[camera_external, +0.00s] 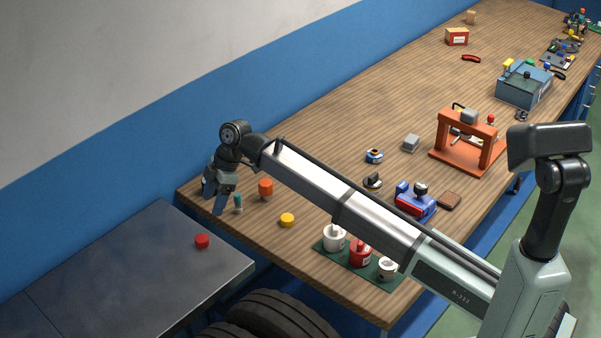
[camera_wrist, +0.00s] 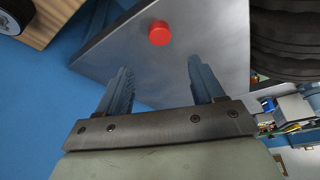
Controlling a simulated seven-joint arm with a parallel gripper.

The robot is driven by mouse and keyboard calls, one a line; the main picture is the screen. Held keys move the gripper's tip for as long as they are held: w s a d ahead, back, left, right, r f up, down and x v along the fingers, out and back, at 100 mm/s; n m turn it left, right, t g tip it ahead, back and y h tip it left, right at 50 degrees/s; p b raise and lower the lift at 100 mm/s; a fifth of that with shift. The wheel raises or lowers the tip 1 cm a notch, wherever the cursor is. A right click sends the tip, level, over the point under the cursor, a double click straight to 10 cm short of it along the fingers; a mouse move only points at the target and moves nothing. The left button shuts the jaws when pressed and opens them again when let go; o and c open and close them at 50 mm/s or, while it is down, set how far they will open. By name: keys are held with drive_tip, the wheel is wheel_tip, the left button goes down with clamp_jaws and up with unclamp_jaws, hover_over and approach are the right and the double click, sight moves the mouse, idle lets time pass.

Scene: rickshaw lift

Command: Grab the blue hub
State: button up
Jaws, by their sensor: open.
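A small round blue-and-white part (camera_external: 374,156), which looks like the blue hub, sits on the wooden bench (camera_external: 330,125) near its middle. A larger blue block with red on it (camera_external: 415,203) stands to its lower right. My gripper (camera_external: 215,200) is open and empty at the bench's near left corner, well to the left of the blue-and-white part. In the wrist view its two fingers (camera_wrist: 160,75) are spread apart over the grey metal table, with nothing between them. A round pale-and-dark thing (camera_wrist: 14,14) is cut off at that view's top left; I cannot tell what it is.
A red cap (camera_external: 202,241) lies on the grey table (camera_external: 130,275). An orange frame (camera_external: 466,142) stands to the right. Black tyres (camera_external: 265,318) lie below the bench.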

drive_tip(key=shift+o, duration=0.5)
drive_tip(key=o, duration=0.3)
drive_tip(key=m+t+h, duration=0.2)
drive_tip(key=m+h, duration=0.2)
drive_tip(key=m, duration=0.3)
hover_over(375, 151)
drive_tip(key=f, duration=0.7)
drive_tip(key=shift+s+d, duration=0.1)
drive_tip(key=shift+d, duration=0.15)
drive_tip(key=shift+a+f, duration=0.15)
drive_tip(key=shift+f, duration=1.25)
drive_tip(key=shift+a+f, duration=0.1)
drive_tip(key=shift+f, duration=1.3)
